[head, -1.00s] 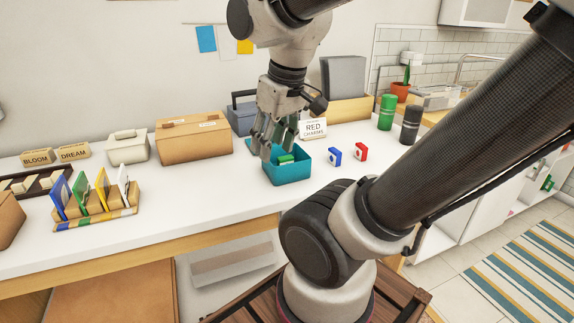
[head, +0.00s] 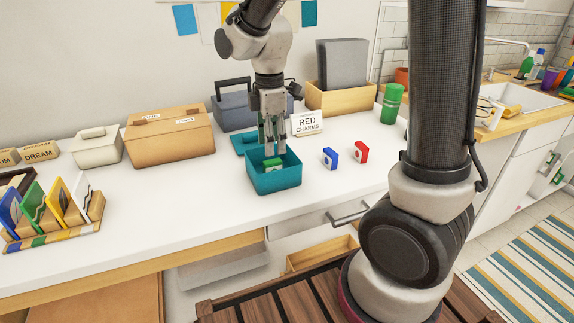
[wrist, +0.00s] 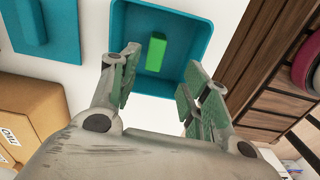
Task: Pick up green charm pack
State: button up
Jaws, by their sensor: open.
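In the wrist view the green pack (wrist: 156,52) lies near the middle of the box floor, beyond my fingertips. My gripper (head: 272,145) points down at the back of the box. In the wrist view my gripper (wrist: 154,75) has its two fingers spread apart with nothing between them. The pack is apart from both fingers. How far the fingertips reach into the box is hard to tell.
A blue pack (head: 329,158) and a red pack (head: 361,152) stand right of the box. A cardboard box (head: 170,136) is to the left. The counter in front is clear.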

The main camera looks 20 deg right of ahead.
aim_at(272, 161)
jog(key=shift+f+n, duration=0.1)
jog(key=shift+n, duration=0.2)
jog(key=shift+f, duration=0.35)
jog(key=f, duration=0.7)
jog(key=shift+w+d, duration=0.1)
jog(key=shift+w, duration=0.25)
jog(key=shift+r, duration=0.1)
jog(key=c, duration=0.9)
